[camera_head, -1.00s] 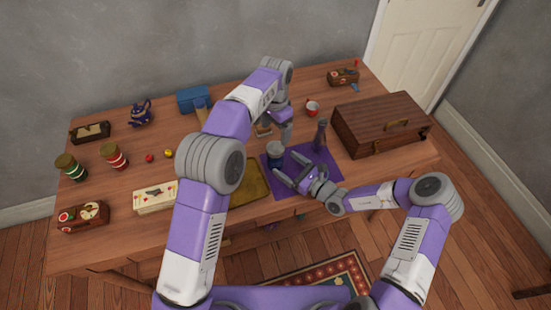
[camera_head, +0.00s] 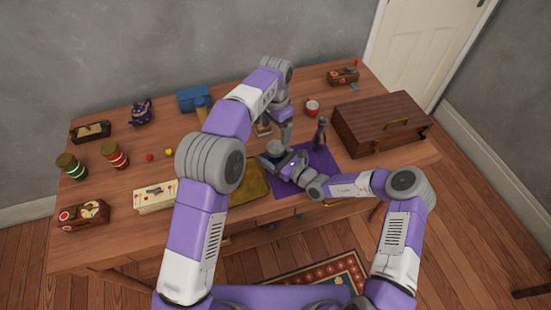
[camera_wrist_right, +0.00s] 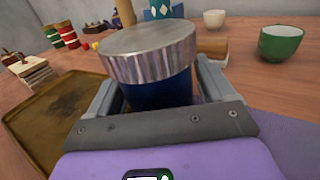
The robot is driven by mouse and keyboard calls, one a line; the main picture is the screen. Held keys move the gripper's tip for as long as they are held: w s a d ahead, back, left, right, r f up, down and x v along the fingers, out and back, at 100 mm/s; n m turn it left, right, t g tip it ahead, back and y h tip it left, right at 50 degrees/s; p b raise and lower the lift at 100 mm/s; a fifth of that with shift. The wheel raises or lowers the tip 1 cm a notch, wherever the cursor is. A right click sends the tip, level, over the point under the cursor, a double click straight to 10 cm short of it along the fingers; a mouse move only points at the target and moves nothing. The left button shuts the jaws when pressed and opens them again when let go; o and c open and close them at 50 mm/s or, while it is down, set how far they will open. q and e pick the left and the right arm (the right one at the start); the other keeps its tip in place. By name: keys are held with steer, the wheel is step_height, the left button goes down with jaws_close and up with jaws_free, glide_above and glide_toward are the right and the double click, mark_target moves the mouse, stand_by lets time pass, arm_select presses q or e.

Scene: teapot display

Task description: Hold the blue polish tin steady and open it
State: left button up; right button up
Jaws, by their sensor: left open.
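The blue polish tin (camera_wrist_right: 158,92), with a blue body and a wide silvery lid (camera_wrist_right: 150,48), stands upright in the right wrist view. In the head view its lid (camera_head: 275,147) shows above the purple mat's left part. My right gripper (camera_head: 270,164) has one finger on each side of the tin's body, below the lid. A narrow gap seems to show beside the right finger in the wrist view, so it looks open around the tin. My left gripper (camera_head: 286,142) points down just right of and behind the tin, open; its fingertips are partly hidden.
A brass-coloured tray (camera_head: 252,182) is left of the mat. Green and white cups (camera_wrist_right: 281,43) show in the wrist view.

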mark_target(275, 147)
jaws_close()
arm_select(q)
steer(key=m, duration=0.4)
steer(key=shift+m, duration=0.4)
steer(key=m, duration=0.3)
steer(key=shift+m, duration=0.3)
steer(key=m, duration=0.9)
steer(key=shift+f+m, duration=0.3)
steer(key=shift+f, duration=0.25)
step_height(275, 147, down, 7)
